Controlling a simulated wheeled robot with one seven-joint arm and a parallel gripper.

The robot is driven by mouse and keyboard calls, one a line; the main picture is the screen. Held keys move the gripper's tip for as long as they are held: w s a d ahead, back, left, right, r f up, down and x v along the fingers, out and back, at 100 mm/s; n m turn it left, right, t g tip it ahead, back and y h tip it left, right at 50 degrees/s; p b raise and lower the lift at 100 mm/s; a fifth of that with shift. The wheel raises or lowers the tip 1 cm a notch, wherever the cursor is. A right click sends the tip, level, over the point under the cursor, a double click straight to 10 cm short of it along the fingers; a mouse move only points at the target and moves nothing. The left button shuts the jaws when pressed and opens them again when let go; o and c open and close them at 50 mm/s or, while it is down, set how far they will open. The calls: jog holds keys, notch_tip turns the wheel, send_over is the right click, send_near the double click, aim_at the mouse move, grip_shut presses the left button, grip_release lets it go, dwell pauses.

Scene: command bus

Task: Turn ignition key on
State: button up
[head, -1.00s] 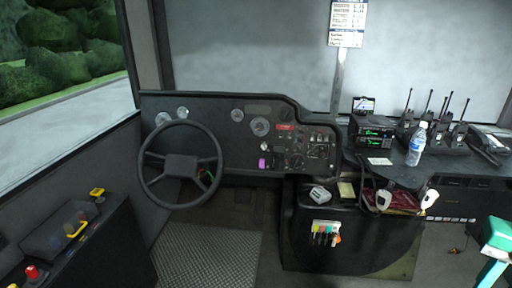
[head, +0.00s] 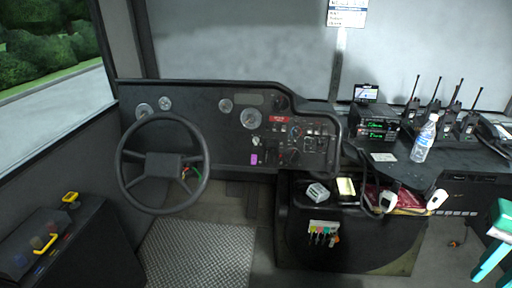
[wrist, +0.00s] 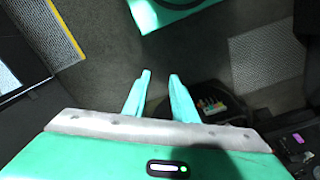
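The dashboard (head: 205,135) stands behind the steering wheel (head: 163,206). A purple tag (head: 254,158) hangs on it, right of the wheel, below a small silver knob or key head (head: 256,141). The key's exact shape and position are too small to tell. A purple spot, probably the same tag (wrist: 298,138), shows at the right of the wrist view. My gripper (wrist: 160,75) is open and empty in the wrist view, pointing over the floor and apart from the dashboard. Teal parts of my arm show at the head view's right edge.
A black console (head: 350,237) with colored key tags (head: 323,233) juts out right of the wheel. A bottle (head: 423,138) and several radios stand on the right counter. A side box (head: 60,240) with a yellow handle is at left. Floor between is clear.

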jog(key=w+d+n+t+h, duration=0.1)
jog(key=w+d+t+h, duration=0.2)
jog(key=w, duration=1.3)
jog(key=w+a+f+n+t+h, duration=0.1)
jog(key=w+a+n+t, duration=0.15)
jog(key=w, duration=1.15)
jog(key=w+a+f+n+t+h, duration=0.1)
jog(key=w+a+t+h, duration=0.15)
jog(key=w, duration=1.25)
jog(key=w+a+f+n+t+y, duration=0.2)
jog(key=w+a+f+n+t, duration=0.1)
jog(key=w+a, duration=0.8)
jog(key=n+t+y, duration=0.7)
jog(key=n+y, duration=0.1)
send_near(255, 142)
jog(key=w+a, duration=0.1)
jog(key=w, duration=0.7)
jog(key=shift+w+a+f, duration=0.15)
jog(key=shift+w+a, duration=0.15)
jog(key=shift+a, duration=0.1)
jog(key=shift+c, duration=0.4)
